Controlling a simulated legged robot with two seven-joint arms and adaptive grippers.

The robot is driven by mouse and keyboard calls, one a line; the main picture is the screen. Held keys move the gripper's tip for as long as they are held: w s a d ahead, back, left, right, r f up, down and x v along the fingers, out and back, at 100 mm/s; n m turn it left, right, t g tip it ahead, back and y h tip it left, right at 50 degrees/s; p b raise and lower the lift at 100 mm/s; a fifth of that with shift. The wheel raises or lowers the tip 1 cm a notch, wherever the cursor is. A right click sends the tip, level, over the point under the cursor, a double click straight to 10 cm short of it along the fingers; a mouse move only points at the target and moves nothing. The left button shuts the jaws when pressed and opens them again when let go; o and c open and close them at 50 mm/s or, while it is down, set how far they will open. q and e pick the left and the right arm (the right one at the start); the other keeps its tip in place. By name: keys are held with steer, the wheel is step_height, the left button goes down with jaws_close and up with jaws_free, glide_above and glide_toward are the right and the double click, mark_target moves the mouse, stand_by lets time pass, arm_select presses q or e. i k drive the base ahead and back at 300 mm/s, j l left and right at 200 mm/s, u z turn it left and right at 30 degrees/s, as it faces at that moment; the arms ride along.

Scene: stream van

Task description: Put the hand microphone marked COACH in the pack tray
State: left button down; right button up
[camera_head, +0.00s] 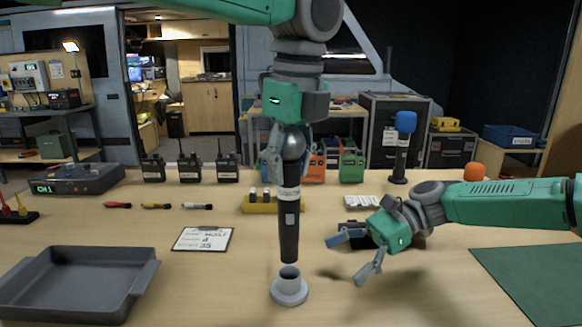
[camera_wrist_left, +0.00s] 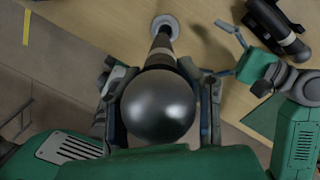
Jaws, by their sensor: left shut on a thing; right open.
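A black hand microphone (camera_head: 289,232) with a ball head and a pale band hangs upright in my left gripper (camera_head: 291,150), which is shut on it just below the head. The band's lettering is too small to read. The ball head (camera_wrist_left: 158,105) fills the middle of the left wrist view. The microphone's lower end is just above a grey round stand (camera_head: 289,292); I cannot tell if they touch. A dark grey empty tray (camera_head: 75,285), probably the pack tray, lies at front left. My right gripper (camera_head: 350,257) is open and empty, right of the stand.
A dark object (camera_head: 352,240) lies behind my right gripper, partly hidden. A blue-topped microphone (camera_head: 404,135) stands at the back right. A clipboard (camera_head: 203,239) lies between tray and stand. Several radios (camera_head: 190,168) line the back. A green mat (camera_head: 535,280) lies at right.

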mark_target(80, 289)
steer(key=k, duration=0.95)
